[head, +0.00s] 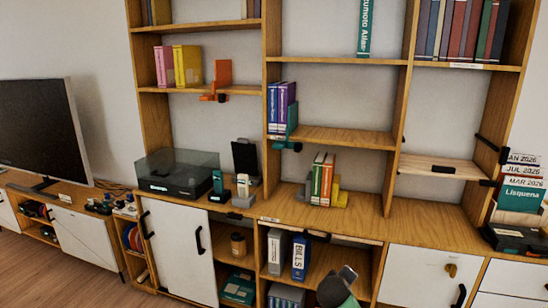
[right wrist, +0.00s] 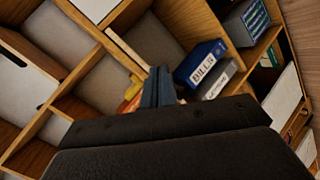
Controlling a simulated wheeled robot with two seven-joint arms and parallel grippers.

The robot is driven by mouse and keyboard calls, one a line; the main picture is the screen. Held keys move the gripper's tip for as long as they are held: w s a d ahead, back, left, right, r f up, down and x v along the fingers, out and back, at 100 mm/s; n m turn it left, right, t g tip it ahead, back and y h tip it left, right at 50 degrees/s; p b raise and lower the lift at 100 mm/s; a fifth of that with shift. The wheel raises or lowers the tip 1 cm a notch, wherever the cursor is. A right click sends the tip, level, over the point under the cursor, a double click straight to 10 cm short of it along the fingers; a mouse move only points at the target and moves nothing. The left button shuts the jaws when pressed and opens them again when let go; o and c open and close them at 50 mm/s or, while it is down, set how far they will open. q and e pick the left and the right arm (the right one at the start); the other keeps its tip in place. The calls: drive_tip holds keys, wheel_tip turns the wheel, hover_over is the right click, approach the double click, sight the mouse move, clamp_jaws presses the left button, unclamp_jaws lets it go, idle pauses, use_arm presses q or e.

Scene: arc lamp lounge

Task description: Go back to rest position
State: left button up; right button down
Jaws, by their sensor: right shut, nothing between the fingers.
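My right gripper (head: 347,273) shows at the bottom edge of the head view, in front of the lower shelves of the bookcase. In the right wrist view its dark fingers (right wrist: 159,88) are together, with nothing between them. It appears clear of the furniture, though the exact gap is hard to tell. My left gripper is in neither view.
A wooden bookcase (head: 330,136) fills the view. Blue and grey binders (head: 301,257) stand in the lower cubby beside my right gripper. Books (head: 322,180) and a turntable (head: 178,173) are on the counter. A television (head: 42,128) stands at left.

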drive_tip(key=s+a+f+m+g+y, duration=0.1)
drive_tip(key=s+a+g+y, duration=0.15)
drive_tip(key=s, duration=0.65)
drive_tip(key=s+a+f+m+g+y+p, duration=0.1)
drive_tip(key=s+a+f+m+y, duration=0.15)
drive_tip(key=s, duration=0.75)
drive_tip(key=s+a+f+m+g+y, duration=0.1)
drive_tip(key=s+a, duration=0.2)
drive_tip(key=s, duration=0.6)
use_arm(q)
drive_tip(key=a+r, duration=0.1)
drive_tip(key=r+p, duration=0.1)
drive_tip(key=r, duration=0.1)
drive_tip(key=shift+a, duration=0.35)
use_arm(e)
drive_tip(key=s+f+g, duration=0.2)
drive_tip(key=s+f, duration=0.2)
drive_tip(key=s, duration=0.5)
drive_tip(key=s+f+g, duration=0.2)
drive_tip(key=s+f, duration=0.2)
drive_tip(key=s, duration=0.6)
drive_tip(key=shift+s+f+m+y, duration=0.2)
drive_tip(key=shift+f+m+y, duration=0.1)
drive_tip(key=shift+m+y, duration=0.1)
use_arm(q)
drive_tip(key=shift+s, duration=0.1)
